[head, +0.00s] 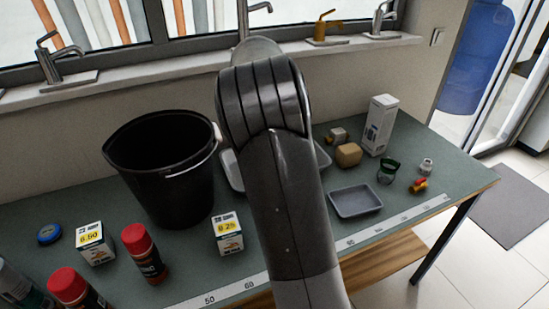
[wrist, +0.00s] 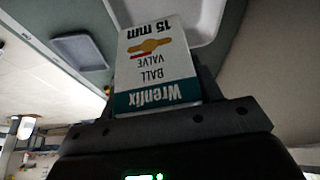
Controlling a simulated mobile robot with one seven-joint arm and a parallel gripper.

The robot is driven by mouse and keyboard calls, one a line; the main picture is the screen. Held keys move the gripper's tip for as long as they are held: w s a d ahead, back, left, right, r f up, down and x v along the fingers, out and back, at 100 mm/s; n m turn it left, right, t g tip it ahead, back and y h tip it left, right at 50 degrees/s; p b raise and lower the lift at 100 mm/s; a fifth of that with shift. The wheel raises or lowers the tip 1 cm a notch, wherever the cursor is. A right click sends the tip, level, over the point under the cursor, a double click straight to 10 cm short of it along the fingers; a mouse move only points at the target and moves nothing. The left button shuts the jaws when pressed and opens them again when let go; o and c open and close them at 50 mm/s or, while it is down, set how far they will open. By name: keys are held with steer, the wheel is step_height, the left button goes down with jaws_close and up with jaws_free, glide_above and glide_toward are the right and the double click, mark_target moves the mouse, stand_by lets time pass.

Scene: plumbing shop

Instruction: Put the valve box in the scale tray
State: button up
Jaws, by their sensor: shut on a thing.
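The valve box (wrist: 155,62), white with a teal band and reading "Wrenfix ball valve 15 mm", is in my gripper (wrist: 157,92) in the wrist view. The fingers close on its sides, and its lettering is upside down there. A large pale tray (wrist: 212,22), which looks like the scale tray, lies beyond the box, below it. In the head view only the pale tray's edges show, on both sides of my arm (head: 229,170). My arm hides the gripper and the box in that view. I cannot tell how high the box is above the tray.
A black bucket (head: 160,175) stands left of my arm. A small grey tray (head: 356,201) lies to the right, near a tan block (head: 348,154), a tall white box (head: 380,125) and a green ring-shaped item (head: 388,171). Priced boxes (head: 228,232) and red-capped bottles (head: 145,253) stand in front.

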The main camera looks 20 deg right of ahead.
steer(key=s+d+f+m, duration=0.1)
steer(key=s+d+f, duration=0.4)
steer(key=d+f, duration=0.1)
steer(key=w+a+f, duration=0.3)
steer(key=w+a, duration=0.1)
steer(key=w+a+f, duration=0.4)
steer(key=shift+a+f, duration=0.15)
steer(key=shift+f, duration=2)
steer(key=shift+f, duration=0.15)
steer(key=o, duration=1.1)
